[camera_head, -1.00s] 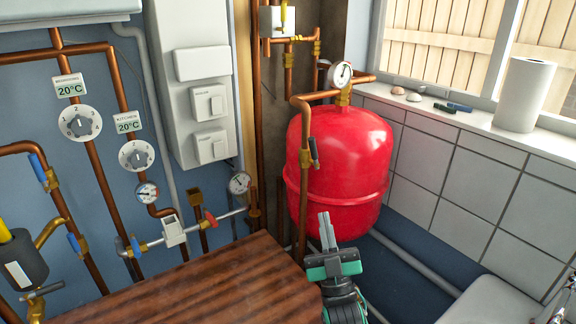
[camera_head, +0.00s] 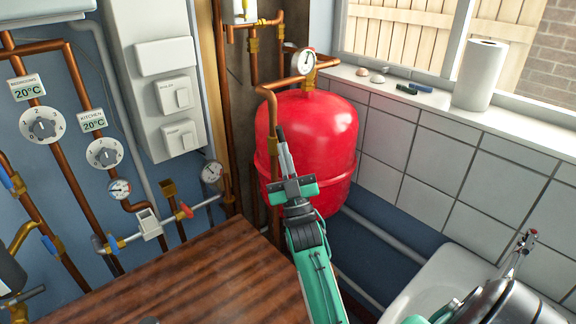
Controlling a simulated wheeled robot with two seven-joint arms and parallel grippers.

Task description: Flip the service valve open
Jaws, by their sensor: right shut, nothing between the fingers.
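The valve on the copper riser in front of the red vessel has a dark lever (camera_head: 280,132), upright or slightly tilted beside the pipe. I take it as the service valve; its brass body is mostly hidden behind my fingers. My right gripper (camera_head: 284,150) is shut and empty, reaching up from below. Its pale fingers overlap the lower end of the lever in the picture; I cannot tell whether they touch it. My left gripper is not in view.
The red vessel (camera_head: 318,140) stands right behind the gripper, with a gauge (camera_head: 304,61) above. A wooden worktop (camera_head: 190,275) lies at lower left. More pipes and a red-handled valve (camera_head: 186,211) are on the left wall. A white basin (camera_head: 425,290) is at lower right.

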